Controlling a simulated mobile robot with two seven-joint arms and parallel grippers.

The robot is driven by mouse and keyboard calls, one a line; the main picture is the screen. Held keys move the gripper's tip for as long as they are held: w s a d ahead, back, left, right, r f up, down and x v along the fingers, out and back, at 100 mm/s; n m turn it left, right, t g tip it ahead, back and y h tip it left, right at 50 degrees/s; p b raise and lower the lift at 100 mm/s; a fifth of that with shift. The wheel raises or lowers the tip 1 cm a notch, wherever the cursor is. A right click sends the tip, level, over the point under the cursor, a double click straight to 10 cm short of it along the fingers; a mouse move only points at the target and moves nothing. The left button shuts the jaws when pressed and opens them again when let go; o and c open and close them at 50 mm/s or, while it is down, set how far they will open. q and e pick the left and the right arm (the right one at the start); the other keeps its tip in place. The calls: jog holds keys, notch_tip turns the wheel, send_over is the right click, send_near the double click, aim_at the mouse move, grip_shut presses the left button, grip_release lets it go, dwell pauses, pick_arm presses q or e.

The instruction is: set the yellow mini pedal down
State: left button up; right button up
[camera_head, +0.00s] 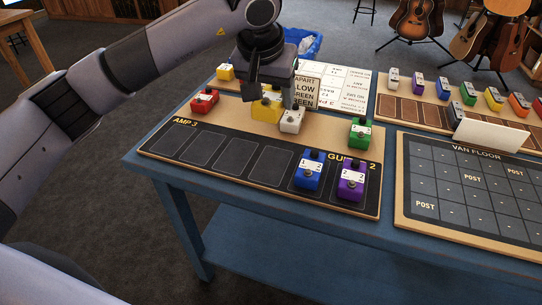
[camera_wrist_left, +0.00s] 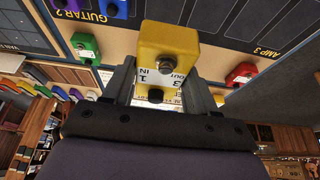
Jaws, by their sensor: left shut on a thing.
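My left gripper (camera_head: 263,93) is shut on the yellow mini pedal (camera_head: 266,112), over the plain wooden back strip of the pedal board (camera_head: 190,122). In the left wrist view the yellow pedal (camera_wrist_left: 168,45), with its dark knobs and a white label, sits between the two fingers. I cannot tell whether its underside touches the board. The board's dark front has a row of outlined slots, lettered AMP 3 at left and GUITAR 2 at right. A blue pedal (camera_head: 308,174) and a purple pedal (camera_head: 351,183) stand in the right-hand slots; the left slots are empty. My right gripper is out of view.
On the back strip stand a red pedal (camera_head: 204,101), a white pedal (camera_head: 292,120) close beside the held one, and a green pedal (camera_head: 360,134). A sign (camera_head: 306,91) and another yellow pedal (camera_head: 225,72) are behind. The VAN FLOOR board (camera_head: 480,190) lies right.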

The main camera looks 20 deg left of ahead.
pick_arm(q)
send_near(274, 161)
jog(key=x, duration=0.5)
jog(key=shift+w+f, duration=0.1)
jog(key=shift+w, duration=0.15)
jog(key=shift+f, duration=0.25)
jog(key=shift+f, duration=0.2)
jog(key=o, duration=1.1)
jog(key=shift+r, duration=0.1)
jog(key=shift+o, duration=0.2)
